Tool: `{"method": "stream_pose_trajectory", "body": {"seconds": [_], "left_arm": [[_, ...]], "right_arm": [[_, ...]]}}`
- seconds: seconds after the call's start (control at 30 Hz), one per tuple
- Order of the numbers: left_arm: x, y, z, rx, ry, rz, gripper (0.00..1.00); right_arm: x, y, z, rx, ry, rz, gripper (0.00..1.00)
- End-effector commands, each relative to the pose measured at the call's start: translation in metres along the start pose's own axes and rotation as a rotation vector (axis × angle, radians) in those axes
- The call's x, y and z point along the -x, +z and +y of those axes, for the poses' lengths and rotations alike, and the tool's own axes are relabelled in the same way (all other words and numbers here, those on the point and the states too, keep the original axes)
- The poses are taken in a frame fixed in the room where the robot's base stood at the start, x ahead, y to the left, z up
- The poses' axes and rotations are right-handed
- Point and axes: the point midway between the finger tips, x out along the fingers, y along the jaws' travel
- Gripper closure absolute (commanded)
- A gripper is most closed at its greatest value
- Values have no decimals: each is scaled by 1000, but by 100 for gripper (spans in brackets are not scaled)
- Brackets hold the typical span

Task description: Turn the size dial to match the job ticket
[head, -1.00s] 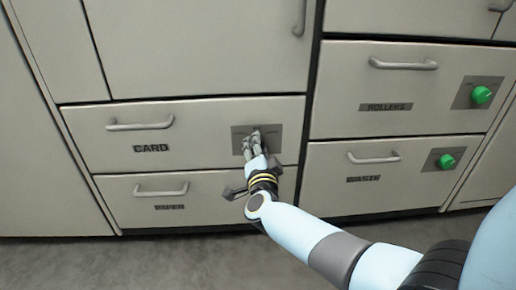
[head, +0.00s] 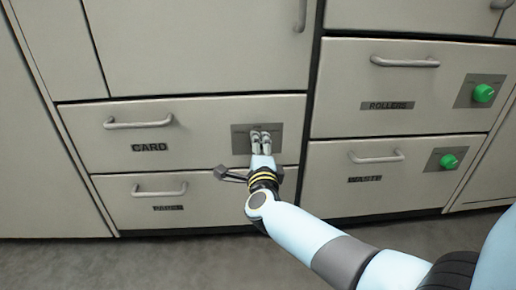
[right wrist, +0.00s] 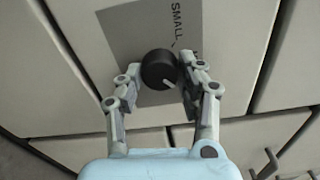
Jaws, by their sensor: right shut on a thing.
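The size dial is a round black knob (right wrist: 158,68) with a pale pointer mark, on a grey plate (head: 240,145) at the right end of the CARD drawer front. In the head view my gripper hides the knob. My right gripper (head: 261,138) is shut on the knob, with one finger on each side in the right wrist view (right wrist: 160,74). The pointer mark faces down and slightly right there, away from the SMALL label (right wrist: 176,15). Another label by the right finger is mostly hidden. The job ticket and my left gripper are not in view.
Drawers marked CARD (head: 85,115), ROLLERS (head: 345,70) and WASTE (head: 325,180) have bar handles that stick out. Two green knobs (head: 484,93) (head: 448,161) sit on plates at the right. Bare floor (head: 60,265) lies in front.

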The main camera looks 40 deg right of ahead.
Motion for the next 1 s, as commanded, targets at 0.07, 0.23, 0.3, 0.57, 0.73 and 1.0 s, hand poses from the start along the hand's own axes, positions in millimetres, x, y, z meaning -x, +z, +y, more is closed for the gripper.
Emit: {"method": "stream_pose_trajectory", "body": {"seconds": [0.07, 0.23, 0.3, 0.57, 0.73, 1.0], "left_arm": [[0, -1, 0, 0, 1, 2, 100], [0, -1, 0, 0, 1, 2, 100], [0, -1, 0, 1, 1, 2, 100], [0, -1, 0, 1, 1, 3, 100], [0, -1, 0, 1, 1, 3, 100], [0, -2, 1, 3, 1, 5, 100]], "right_arm": [[0, 0, 1, -16, 2, 0, 94], [0, 0, 1, -36, 2, 0, 94], [0, 0, 1, -39, 2, 0, 94], [0, 0, 1, -40, 2, 0, 94], [0, 0, 1, -39, 2, 0, 45], [0, 0, 0, -38, 1, 0, 38]]}}
